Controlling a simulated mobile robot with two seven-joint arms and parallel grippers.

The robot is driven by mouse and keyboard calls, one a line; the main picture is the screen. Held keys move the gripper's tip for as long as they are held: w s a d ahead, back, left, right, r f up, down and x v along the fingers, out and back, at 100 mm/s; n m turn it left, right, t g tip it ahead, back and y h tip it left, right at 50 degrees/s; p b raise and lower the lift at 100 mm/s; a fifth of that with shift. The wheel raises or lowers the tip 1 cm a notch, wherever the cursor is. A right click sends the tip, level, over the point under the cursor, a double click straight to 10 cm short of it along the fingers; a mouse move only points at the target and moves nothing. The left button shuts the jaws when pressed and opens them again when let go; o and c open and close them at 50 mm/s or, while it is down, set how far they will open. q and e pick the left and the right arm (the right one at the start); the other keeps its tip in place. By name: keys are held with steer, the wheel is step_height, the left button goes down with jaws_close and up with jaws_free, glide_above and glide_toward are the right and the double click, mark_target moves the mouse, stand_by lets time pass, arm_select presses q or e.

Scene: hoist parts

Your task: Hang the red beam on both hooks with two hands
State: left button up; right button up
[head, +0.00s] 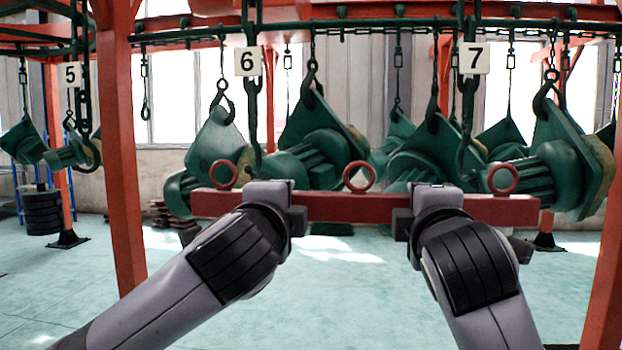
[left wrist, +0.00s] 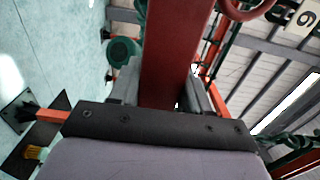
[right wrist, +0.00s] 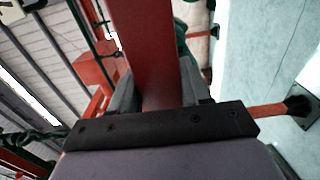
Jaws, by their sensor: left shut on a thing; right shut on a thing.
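The red beam (head: 340,207) is held up roughly level in the head view, with a left ring (head: 223,188), a middle ring (head: 360,190) and a right ring (head: 503,192) on top. My left gripper (head: 297,208) is shut on the beam left of the middle ring. My right gripper (head: 404,212) is shut on it right of the middle ring. The beam also shows between the fingers in the left wrist view (left wrist: 172,50) and the right wrist view (right wrist: 150,50). Hook 6 (head: 254,155) hangs right of the left ring; hook 7 (head: 462,160) hangs left of the right ring. Both look apart from the rings; depth is unclear.
Number plates 6 (head: 247,61) and 7 (head: 473,58) mark the hook chains. Another hook (head: 88,155) hangs under plate 5 (head: 69,74). Green hoist parts (head: 320,150) hang behind the beam. A red post (head: 121,160) stands at left. The floor below is mostly clear.

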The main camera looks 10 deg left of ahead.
steer(key=shift+r, duration=0.1)
stand_by(0.3)
